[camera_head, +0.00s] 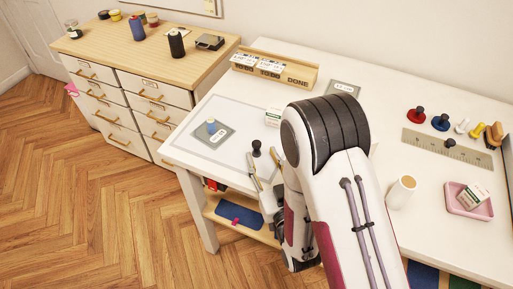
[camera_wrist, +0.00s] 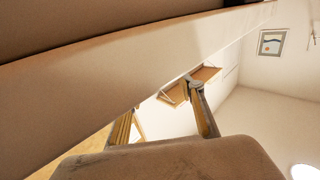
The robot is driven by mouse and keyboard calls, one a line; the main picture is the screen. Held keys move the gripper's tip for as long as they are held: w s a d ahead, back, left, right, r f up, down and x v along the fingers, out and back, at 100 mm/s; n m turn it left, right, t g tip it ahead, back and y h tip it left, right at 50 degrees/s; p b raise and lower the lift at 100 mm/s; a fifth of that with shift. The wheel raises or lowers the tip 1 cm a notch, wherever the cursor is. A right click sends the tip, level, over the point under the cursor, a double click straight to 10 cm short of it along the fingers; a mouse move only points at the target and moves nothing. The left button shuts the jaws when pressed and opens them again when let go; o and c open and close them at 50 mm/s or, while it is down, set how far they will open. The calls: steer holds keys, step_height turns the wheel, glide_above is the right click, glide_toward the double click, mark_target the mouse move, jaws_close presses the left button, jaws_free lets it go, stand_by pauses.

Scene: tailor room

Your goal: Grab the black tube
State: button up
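A small black knobbed piece (camera_head: 256,149) stands on the white table near its front left edge. A black spool (camera_head: 176,44) stands on the wooden dresser; I cannot tell which of these is the black tube. My gripper (camera_head: 261,154) is open at the table's front edge, its two fingers apart beside the black knobbed piece. My arm hides part of the gripper. In the wrist view, the open fingers (camera_wrist: 161,98) show with nothing seen between them but wall and a shelf; no black tube is recognisable there.
Near the gripper are a grey card with a blue piece (camera_head: 211,127) and a small white-green box (camera_head: 274,117). A wooden tray (camera_head: 300,77) lies at the back. A white cylinder (camera_head: 402,191), a pink dish (camera_head: 456,209) and a ruler (camera_head: 430,149) are on the right.

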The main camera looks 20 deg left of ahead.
mark_target(258, 147)
steer(key=shift+r+x, duration=0.2)
steer(key=shift+x, duration=1.9)
jaws_close()
